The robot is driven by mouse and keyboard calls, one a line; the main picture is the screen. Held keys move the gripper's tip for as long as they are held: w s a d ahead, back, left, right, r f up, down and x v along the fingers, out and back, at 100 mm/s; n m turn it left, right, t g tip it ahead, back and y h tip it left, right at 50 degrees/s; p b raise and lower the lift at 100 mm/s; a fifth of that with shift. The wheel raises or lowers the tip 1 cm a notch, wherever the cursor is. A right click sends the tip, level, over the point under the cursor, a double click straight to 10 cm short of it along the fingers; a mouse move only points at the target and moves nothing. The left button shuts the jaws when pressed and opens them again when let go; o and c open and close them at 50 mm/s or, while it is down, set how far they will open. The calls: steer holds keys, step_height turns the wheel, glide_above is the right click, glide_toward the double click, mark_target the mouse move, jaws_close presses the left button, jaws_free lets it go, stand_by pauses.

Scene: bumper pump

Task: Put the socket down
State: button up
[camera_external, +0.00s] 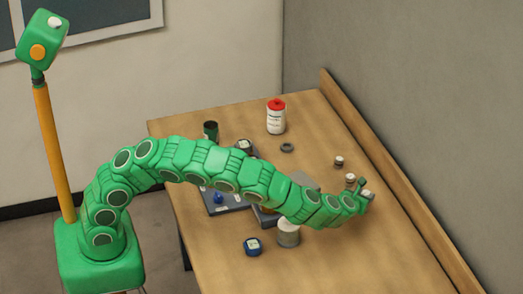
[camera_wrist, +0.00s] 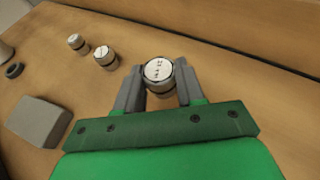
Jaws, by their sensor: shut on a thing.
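A short socket (camera_wrist: 159,72) with a pale marked top and a brownish lower body is between the two grey fingers of my gripper (camera_wrist: 159,88) in the wrist view. The fingers are shut on its sides and it looks roughly upright. In the external view my gripper (camera_external: 366,190) is over the right part of the wooden table (camera_external: 345,255), near the back board. The held socket is hard to make out there. I cannot tell whether its underside touches the table.
Two similar sockets (camera_wrist: 76,41) (camera_wrist: 104,55) stand left of my gripper in the wrist view. A grey block (camera_wrist: 40,120) and dark ring (camera_wrist: 14,70) lie farther left. The table's right front is clear.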

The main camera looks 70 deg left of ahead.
steer(key=shift+w+d+f, duration=0.1)
steer(key=shift+w+f, duration=0.4)
steer(key=shift+f, duration=1.45)
steer(key=shift+f, duration=0.15)
steer(key=o, duration=1.1)
steer(key=shift+o, duration=0.2)
